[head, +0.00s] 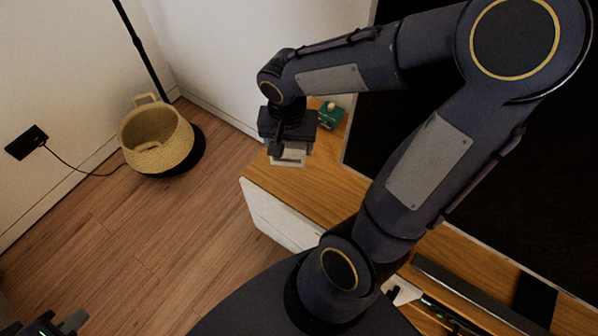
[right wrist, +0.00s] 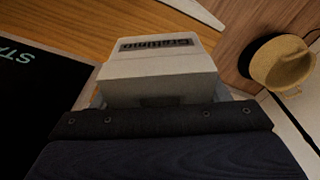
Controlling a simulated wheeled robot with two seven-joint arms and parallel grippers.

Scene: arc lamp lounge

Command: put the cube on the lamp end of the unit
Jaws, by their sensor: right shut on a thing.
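The cube (right wrist: 160,72) is a pale grey-white block with dark lettering on one face. My right gripper (head: 288,146) is shut on it; the cube also shows under the gripper in the head view (head: 290,158). The wooden-topped unit (head: 268,184) has a white front, and the gripper with the cube is at its far left end, toward the lamp. I cannot tell whether the cube touches the top. The lamp's black pole (head: 142,48) rises behind the basket. My left gripper (head: 62,325) is partly cut off at the bottom left corner.
A small green object (head: 330,115) sits on the unit just right of my right gripper. A dark screen (head: 400,100) stands along the back. A black wall socket (head: 26,142) has a cord.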

